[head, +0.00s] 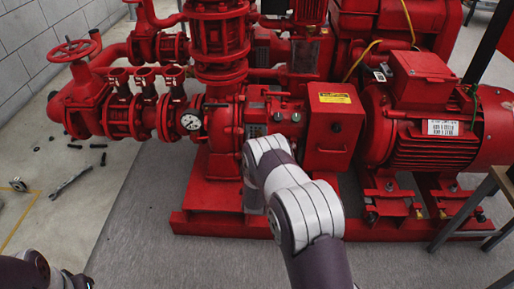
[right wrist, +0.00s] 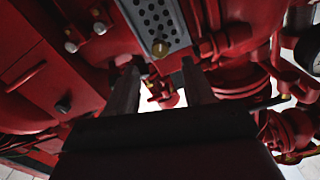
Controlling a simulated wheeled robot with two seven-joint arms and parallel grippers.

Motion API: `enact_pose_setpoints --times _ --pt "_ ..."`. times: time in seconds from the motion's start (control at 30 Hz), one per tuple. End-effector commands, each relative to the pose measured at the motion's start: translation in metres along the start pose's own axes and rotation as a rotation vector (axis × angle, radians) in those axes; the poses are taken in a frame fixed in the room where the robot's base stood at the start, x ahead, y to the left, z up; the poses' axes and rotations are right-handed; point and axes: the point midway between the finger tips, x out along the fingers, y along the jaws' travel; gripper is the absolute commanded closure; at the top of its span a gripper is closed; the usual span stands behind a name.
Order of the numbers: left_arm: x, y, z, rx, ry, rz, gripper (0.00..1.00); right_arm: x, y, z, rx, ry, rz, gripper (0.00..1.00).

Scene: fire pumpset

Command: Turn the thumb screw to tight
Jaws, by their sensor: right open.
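A small brass-coloured knob (right wrist: 160,48), which looks like the thumb screw, sits at the lower edge of a grey perforated plate (right wrist: 152,18) on the red pump. My right gripper (right wrist: 161,76) is open in the right wrist view, its two dark fingers spread with nothing between them. The knob shows in the gap between the fingertips, a little beyond them; I see no contact. In the head view my right arm reaches up to the middle of the pumpset (head: 230,125) and hides its gripper. I cannot make out the knob there. My left gripper is out of view.
A red box with a yellow label (head: 330,125) and a large motor (head: 430,140) stand right of my right arm. A pressure gauge (head: 190,122) and valves are to the left. A wrench (head: 70,182) and small parts lie on the floor. A table leg (head: 462,215) is at right.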

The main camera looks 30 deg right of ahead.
Motion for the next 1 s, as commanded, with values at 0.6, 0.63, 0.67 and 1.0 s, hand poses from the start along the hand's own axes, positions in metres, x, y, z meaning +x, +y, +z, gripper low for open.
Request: enact_pose_setpoints --times 0.6,0.63,0.67,1.0 --pt "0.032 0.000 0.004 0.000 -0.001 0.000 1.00 0.060 0.000 0.000 -0.002 -0.003 -0.001 0.48" --pt "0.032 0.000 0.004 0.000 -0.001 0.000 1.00 0.060 0.000 0.000 -0.002 -0.003 -0.001 0.54" --pt "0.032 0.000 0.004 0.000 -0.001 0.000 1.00 0.060 0.000 0.000 -0.002 -0.003 -0.001 0.64" --pt "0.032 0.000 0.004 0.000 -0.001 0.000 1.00 0.059 0.000 0.000 0.006 -0.003 -0.001 1.00"
